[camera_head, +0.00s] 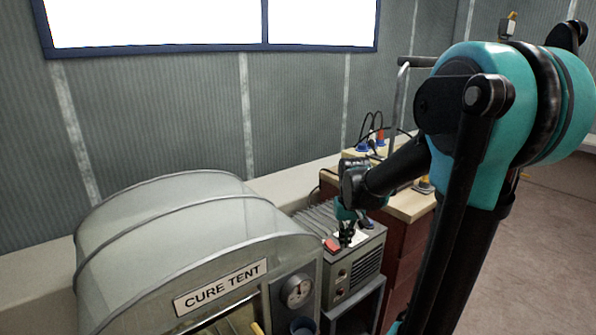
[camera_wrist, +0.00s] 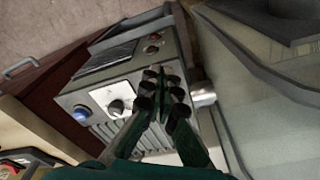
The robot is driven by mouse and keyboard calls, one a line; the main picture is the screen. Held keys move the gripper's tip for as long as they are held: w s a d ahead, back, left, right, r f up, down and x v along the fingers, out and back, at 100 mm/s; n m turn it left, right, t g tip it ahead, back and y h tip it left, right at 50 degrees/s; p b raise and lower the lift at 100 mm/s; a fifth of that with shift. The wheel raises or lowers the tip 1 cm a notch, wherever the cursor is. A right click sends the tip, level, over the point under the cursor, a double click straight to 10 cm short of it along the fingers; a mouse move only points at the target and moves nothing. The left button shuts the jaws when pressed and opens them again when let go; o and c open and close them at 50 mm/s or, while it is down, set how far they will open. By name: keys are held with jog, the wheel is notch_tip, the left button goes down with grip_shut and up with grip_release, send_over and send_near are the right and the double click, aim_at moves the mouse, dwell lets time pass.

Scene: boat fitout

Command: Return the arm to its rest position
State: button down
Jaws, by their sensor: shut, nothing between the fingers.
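My gripper (camera_head: 346,236) is at the end of my teal and black arm, over the front top of a grey machine box (camera_head: 354,278). In the wrist view my gripper (camera_wrist: 162,88) is shut with nothing between its fingers. I cannot tell whether the fingertips touch the box. A small red object (camera_head: 331,245) lies beside the fingers in the head view.
A clear-covered cure tent (camera_head: 170,235) with a gauge stands close left of the box. Red-brown drawers (camera_head: 404,258) with a light top stand to the right, with cables and small items on it. Open floor (camera_head: 550,230) lies at the far right.

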jog(key=s+d+f+t, duration=0.1)
jog(key=s+f, duration=0.2)
jog(key=s, duration=0.4)
jog(key=s+d+f+t, duration=0.1)
jog(key=s+f, duration=0.2)
jog(key=s, duration=0.5)
jog(key=shift+d+f+m+t, duration=0.15)
jog(key=shift+f+m+t, duration=0.2)
jog(key=shift+m+t, duration=0.05)
